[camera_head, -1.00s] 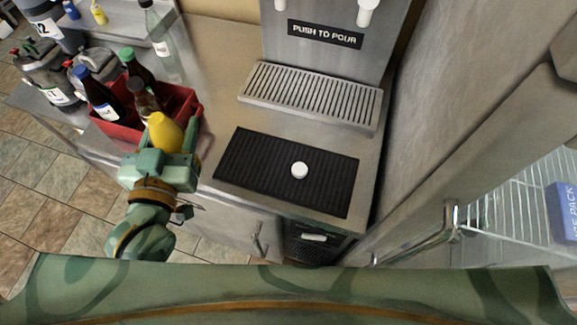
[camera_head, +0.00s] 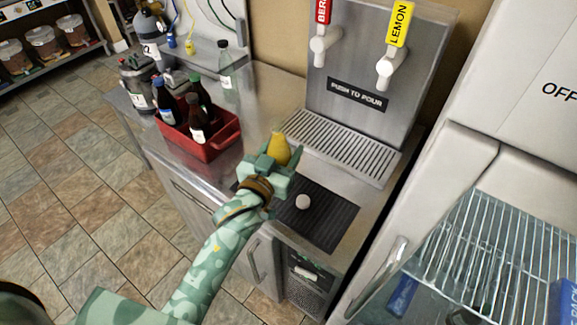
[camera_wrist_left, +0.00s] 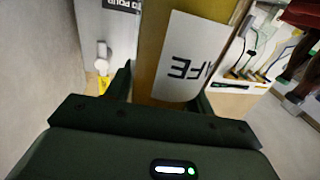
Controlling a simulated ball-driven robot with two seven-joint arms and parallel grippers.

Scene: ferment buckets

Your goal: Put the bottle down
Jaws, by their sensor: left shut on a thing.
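A yellow bottle (camera_head: 278,148) is held in my left gripper (camera_head: 283,160), which is shut on it. Bottle and gripper appear over the left end of the black ribbed mat (camera_head: 333,218) on the counter; I cannot tell how high above it. In the left wrist view the yellow bottle (camera_wrist_left: 150,60) stands between the fingers, with a white label (camera_wrist_left: 187,58) reading "FE" in part. My left forearm and gripper hide the lower bottle and part of the mat. My right gripper is not in view.
A white round cap (camera_head: 302,202) lies on the mat. A tap dispenser (camera_head: 358,100) with a drip grate (camera_head: 340,146) stands behind. A red crate (camera_head: 222,140) of dark bottles and a clear bottle (camera_head: 228,78) are to the left. A fridge (camera_head: 480,160) stands at the right.

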